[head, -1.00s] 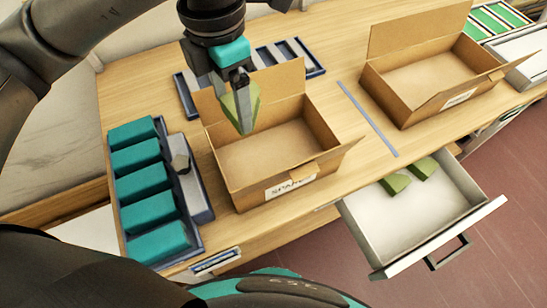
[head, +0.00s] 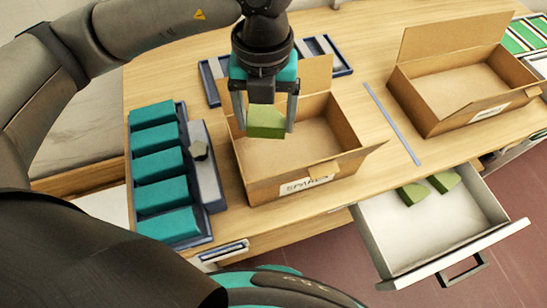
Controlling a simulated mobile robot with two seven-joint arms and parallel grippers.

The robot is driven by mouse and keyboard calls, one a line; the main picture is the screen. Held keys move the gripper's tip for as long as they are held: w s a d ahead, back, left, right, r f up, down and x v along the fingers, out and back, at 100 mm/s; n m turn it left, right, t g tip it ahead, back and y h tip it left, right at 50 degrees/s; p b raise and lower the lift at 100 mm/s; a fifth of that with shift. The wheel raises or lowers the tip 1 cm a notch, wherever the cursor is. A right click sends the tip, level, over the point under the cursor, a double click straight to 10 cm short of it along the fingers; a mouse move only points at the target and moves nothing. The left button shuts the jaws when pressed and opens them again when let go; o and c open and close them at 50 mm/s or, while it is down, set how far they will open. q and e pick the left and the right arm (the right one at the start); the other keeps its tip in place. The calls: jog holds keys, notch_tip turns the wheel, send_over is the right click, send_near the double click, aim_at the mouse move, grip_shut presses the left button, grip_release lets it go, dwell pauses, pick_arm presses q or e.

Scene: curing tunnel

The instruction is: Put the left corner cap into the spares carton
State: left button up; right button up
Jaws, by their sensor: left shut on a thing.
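A green corner cap (head: 265,122) is held between the fingers of my left gripper (head: 265,112), which is shut on it. The gripper points down over the spares carton (head: 262,187), an open cardboard box with a "SPARES" label on its front. The cap appears above the carton's floor and hides part of its left inside. Two more green corner caps, one on the left (head: 412,194) and one on the right (head: 444,182), lie in the open drawer. My right gripper is not in view.
A second open carton (head: 436,121) stands to the right, past a grey strip (head: 392,122) on the table. A tray (head: 207,232) of teal blocks stands at left, with a small grey piece (head: 198,150) beside them. The open drawer (head: 385,245) juts out at the front right.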

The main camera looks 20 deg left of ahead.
pick_arm(q)
notch_tip(320, 180, down, 15)
jog(key=shift+r+b, duration=0.1)
jog(key=shift+b, duration=0.75)
jog(key=shift+f, duration=0.25)
jog(key=o, duration=1.2)
jog(key=shift+r, duration=0.1)
jog(key=shift+c, duration=0.2)
jog(key=shift+r, duration=0.5)
notch_tip(320, 180, up, 11)
jog(key=shift+r+p, duration=0.15)
jog(key=shift+p, duration=0.65)
